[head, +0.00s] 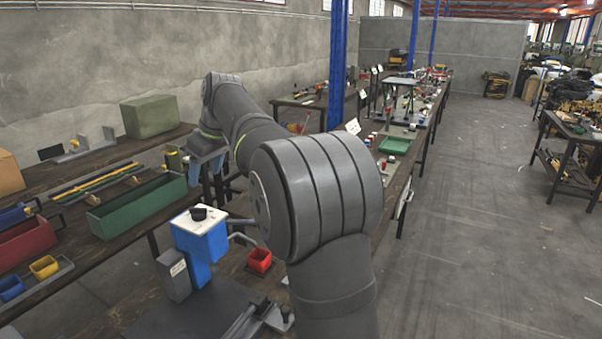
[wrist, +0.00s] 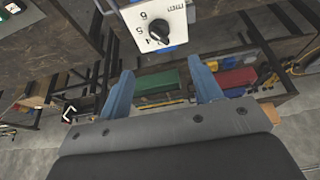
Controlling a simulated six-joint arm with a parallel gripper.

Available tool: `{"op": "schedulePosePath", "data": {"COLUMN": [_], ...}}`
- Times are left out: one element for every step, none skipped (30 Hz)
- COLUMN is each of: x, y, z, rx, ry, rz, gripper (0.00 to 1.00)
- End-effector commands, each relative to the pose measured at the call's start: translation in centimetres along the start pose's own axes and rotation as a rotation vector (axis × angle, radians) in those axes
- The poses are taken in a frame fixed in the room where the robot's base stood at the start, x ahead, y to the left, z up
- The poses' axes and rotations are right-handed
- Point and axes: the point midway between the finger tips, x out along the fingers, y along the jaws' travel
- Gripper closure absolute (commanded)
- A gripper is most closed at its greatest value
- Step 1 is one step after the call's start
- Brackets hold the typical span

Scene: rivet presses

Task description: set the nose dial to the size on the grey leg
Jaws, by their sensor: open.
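A blue rivet press (head: 201,248) stands on the near bench. Its white top plate (wrist: 145,14) carries a round black dial (wrist: 159,30), also seen in the head view (head: 198,212). In the wrist view a 6, a 5 and a 4 show beside the dial; a small pale mark is on the knob, but its setting is unclear. The press's grey leg (head: 175,279) bears a white label (head: 178,268), too small to read. My gripper (wrist: 160,85) is open and empty, with blue fingers apart. It is beyond the press in the head view, clear of the dial.
A small red bin (head: 260,260) stands right of the press, near metal rods. A long green trough (head: 138,206) and a red bin (head: 27,242) lie on the left bench. My arm hides part of the bench. The floor at right is open.

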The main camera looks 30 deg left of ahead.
Motion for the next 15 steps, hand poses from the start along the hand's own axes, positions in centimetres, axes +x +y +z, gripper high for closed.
{"op": "schedulePosePath", "data": {"x": [-1.1, -1.7, -2.5, -3.1, -3.7, -4.5, -5.1, -5.0, -4.9, -4.8, -4.8, -4.8, -4.8, -4.8, -4.8], "y": [0.1, 0.1, 0.1, 0.1, 0.1, 0.1, 0.1, -0.1, -0.2, -0.3, -0.4, -0.5, -0.6, -0.6, -0.7], "z": [0.0, 0.0, 0.0, 0.0, 0.0, 0.0, 0.0, 0.0, 0.0, 0.0, -0.1, -0.1, -0.1, -0.1, -0.2], "rx": [0.0, 0.0, 0.001, 0.001, 0.001, 0.001, 0.001, 0.023, 0.062, 0.09, 0.117, 0.154, 0.181, 0.208, 0.244], "ry": [0.002, 0.003, 0.002, 0.003, 0.002, 0.003, 0.002, -0.001, -0.004, -0.005, -0.006, -0.007, -0.007, -0.007, -0.008], "rz": [0.002, 0.002, 0.002, 0.002, 0.002, 0.003, 0.003, 0.003, 0.007, 0.011, 0.014, 0.019, 0.022, 0.026, 0.03], "gripper": [0.41, 0.41, 0.41, 0.41, 0.41, 0.41, 0.41, 0.41, 0.41, 0.41, 0.41, 0.41, 0.41, 0.41, 0.41]}}
